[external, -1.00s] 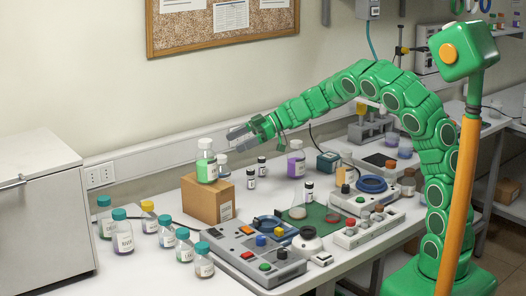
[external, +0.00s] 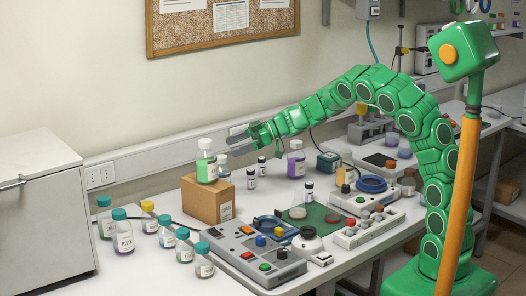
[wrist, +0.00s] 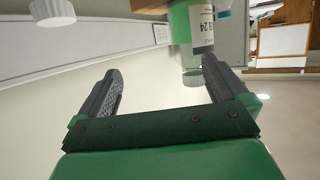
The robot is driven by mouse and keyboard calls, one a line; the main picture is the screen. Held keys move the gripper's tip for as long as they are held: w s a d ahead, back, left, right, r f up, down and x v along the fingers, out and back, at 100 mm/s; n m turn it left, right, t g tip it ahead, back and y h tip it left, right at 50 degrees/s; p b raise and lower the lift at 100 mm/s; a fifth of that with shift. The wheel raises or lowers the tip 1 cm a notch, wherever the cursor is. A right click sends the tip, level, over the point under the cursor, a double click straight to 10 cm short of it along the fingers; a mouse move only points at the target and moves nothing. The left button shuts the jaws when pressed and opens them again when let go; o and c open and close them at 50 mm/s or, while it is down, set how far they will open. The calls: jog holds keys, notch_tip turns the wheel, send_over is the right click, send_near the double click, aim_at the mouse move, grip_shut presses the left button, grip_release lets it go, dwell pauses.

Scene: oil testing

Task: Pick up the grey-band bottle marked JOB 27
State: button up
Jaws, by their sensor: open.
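My gripper (external: 232,144) is open and empty, in the air just right of a bottle of green liquid with a white cap (external: 207,168) that stands on a cardboard box (external: 205,203). In the wrist view my gripper (wrist: 160,68) has a green bottle (wrist: 183,30) beyond its right finger, apart from it. Its upside-down label seems to end in 24. A smaller bottle with a pale cap (external: 223,169) stands close behind the box, partly hidden. I cannot make out a grey band or JOB 27 on any bottle.
Several teal- and yellow-capped bottles (external: 122,235) stand left of the box. A purple bottle (external: 296,160) and small dark-capped vials (external: 251,179) stand to its right. A grey control panel (external: 250,250) fills the front. The wall is close behind.

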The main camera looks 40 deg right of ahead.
aim_at(221, 171)
jog(key=w+d+f+m+t+h, duration=0.1)
jog(key=w+d+f, duration=0.1)
jog(key=f, duration=0.1)
jog(key=w+d+f+m+t+h, duration=0.1)
jog(key=w+d+f, duration=0.1)
jog(key=f, duration=0.2)
jog(key=w+d+f+m+t+h, duration=0.1)
jog(key=w+d+f, duration=0.1)
jog(key=w+f, duration=0.1)
jog(key=shift+d+f+m, duration=0.15)
jog(key=shift+f+m, duration=0.15)
jog(key=shift+f, duration=0.15)
jog(key=shift+d+x, duration=0.2)
jog(key=shift+x, duration=3.65)
jog(key=shift+w+d+f, duration=0.1)
jog(key=shift+f, duration=0.05)
jog(key=shift+c, duration=0.2)
jog(key=c, duration=1.3)
